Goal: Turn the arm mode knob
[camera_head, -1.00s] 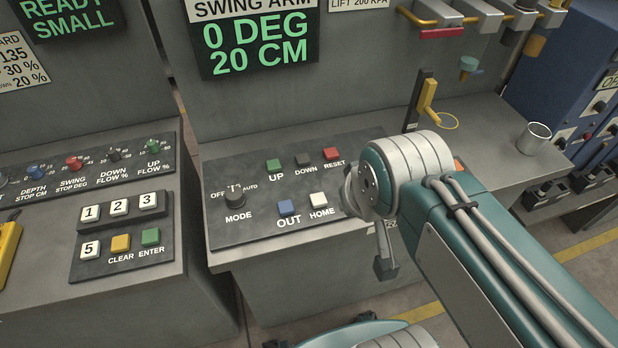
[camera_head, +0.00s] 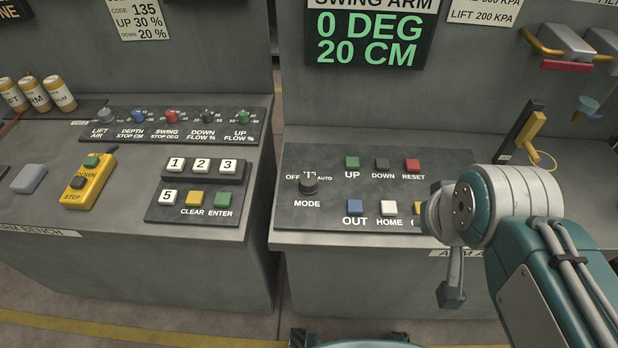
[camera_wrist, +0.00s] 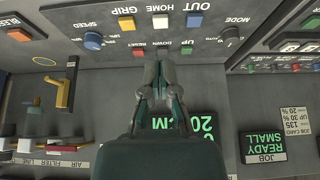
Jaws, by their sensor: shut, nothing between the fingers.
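The arm mode knob (camera_head: 308,186) is a dark round knob on the swing arm panel (camera_head: 330,217), above the label MODE and below the marks OFF and AUTO. Its exact setting is too small to tell. The knob (camera_wrist: 230,33) also shows upside down at the upper right of the wrist view. My gripper (camera_wrist: 158,56) is shut and empty in the wrist view, its tips over the panel near the RESET and DOWN buttons. It is apart from the knob, to the knob's left in that view. In the head view my arm's wrist hides the panel's right end.
Buttons UP (camera_head: 352,163), DOWN, RESET, OUT (camera_head: 355,208) and HOME (camera_head: 389,208) sit to the right of the knob. A keypad (camera_head: 202,165) and a yellow pendant (camera_head: 90,180) lie on the left bench. The display (camera_head: 369,39) reads 0 DEG, 20 CM.

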